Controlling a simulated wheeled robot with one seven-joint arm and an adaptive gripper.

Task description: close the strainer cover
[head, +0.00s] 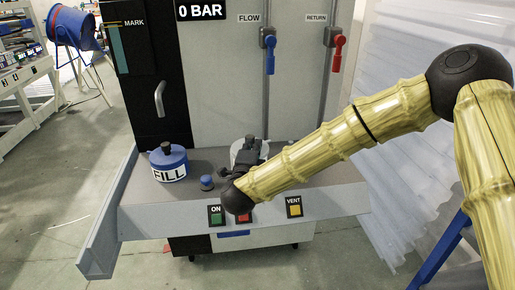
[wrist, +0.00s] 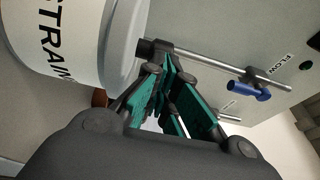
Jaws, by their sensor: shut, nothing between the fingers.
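The strainer (wrist: 60,45) is a white cylinder with black lettering, cut off at the upper left of the wrist view. A grey round rim or cover (wrist: 127,40) is at its end. A dark knob-like part (wrist: 149,48) shows beside that rim. In the head view the strainer (head: 237,150) is mostly hidden behind my gripper (head: 252,148). In the wrist view my gripper (wrist: 165,68) has its teal-padded fingers shut and empty, with the tips close to the knob-like part. I cannot tell whether they touch, or how far the cover is closed.
A blue FILL container (head: 170,165) and a small blue cap (head: 207,183) stand left on the grey shelf (head: 330,185). A green ON button (head: 216,216) and yellow VENT button (head: 294,208) are on its front. Blue FLOW (head: 270,58) and red RETURN (head: 337,55) handles are behind.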

